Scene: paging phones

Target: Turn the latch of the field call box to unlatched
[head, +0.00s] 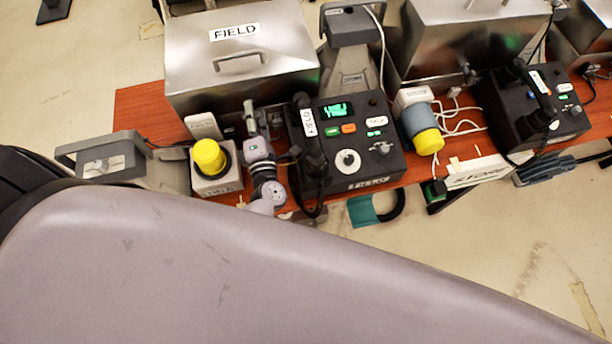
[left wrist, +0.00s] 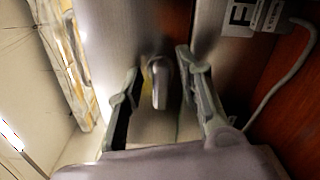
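The field call box (head: 190,78) is a brushed-metal case with a FIELD label and a lid handle, at the back left of the table in the head view. Its latch (left wrist: 158,84) is a small grey lever on a round boss, hanging downward in the left wrist view. My left gripper (head: 250,110) is at the front of the box. In the left wrist view its fingers (left wrist: 157,66) are spread, one on each side of the latch, with gaps between. In the head view the gripper hides the latch. My right gripper is not in view.
A FIELD desk phone (head: 365,158) with handset stands right of my left gripper. A yellow-capped white device (head: 209,156) stands left of it. A second metal box (head: 430,55), a second phone (head: 520,115) and a STORE sign (head: 479,172) lie further right. Cables cross the tabletop.

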